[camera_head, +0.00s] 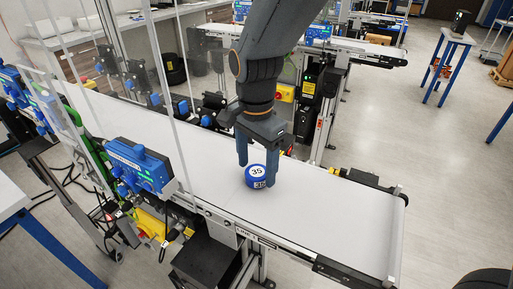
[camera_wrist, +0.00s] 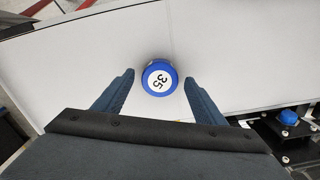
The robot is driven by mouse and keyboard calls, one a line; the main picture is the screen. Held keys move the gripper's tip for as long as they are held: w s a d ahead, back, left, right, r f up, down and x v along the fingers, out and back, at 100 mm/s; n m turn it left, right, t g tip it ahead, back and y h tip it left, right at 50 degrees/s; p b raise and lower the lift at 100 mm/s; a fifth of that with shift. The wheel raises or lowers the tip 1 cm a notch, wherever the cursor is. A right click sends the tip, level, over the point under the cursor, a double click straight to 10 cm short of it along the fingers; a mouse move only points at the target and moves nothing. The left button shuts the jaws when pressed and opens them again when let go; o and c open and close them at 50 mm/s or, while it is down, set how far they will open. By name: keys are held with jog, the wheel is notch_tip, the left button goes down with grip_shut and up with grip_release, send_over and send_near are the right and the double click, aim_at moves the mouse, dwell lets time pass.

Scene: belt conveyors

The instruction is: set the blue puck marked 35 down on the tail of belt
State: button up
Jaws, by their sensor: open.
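The blue puck marked 35 (camera_head: 256,176) stands upright on the white belt (camera_head: 330,215), its numbered white label facing up. The puck also shows in the wrist view (camera_wrist: 160,78), just beyond and between the fingertips. My gripper (camera_head: 257,170) is open above the belt, one finger on each side of the puck. In the wrist view, my gripper (camera_wrist: 158,80) shows a gap between each finger and the puck. The belt's end roller lies to the right in the head view.
A blue sensor box (camera_head: 140,167) stands at the belt's near left side, by clear upright panels. A yellow box (camera_head: 285,93) and another conveyor (camera_head: 355,48) are behind. The belt to the right of the puck is clear.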

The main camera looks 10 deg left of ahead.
aim_at(257, 172)
notch_tip(257, 172, up, 12)
jog(key=b, duration=0.2)
jog(key=shift+f+b, duration=0.2)
jog(key=shift+b, duration=0.15)
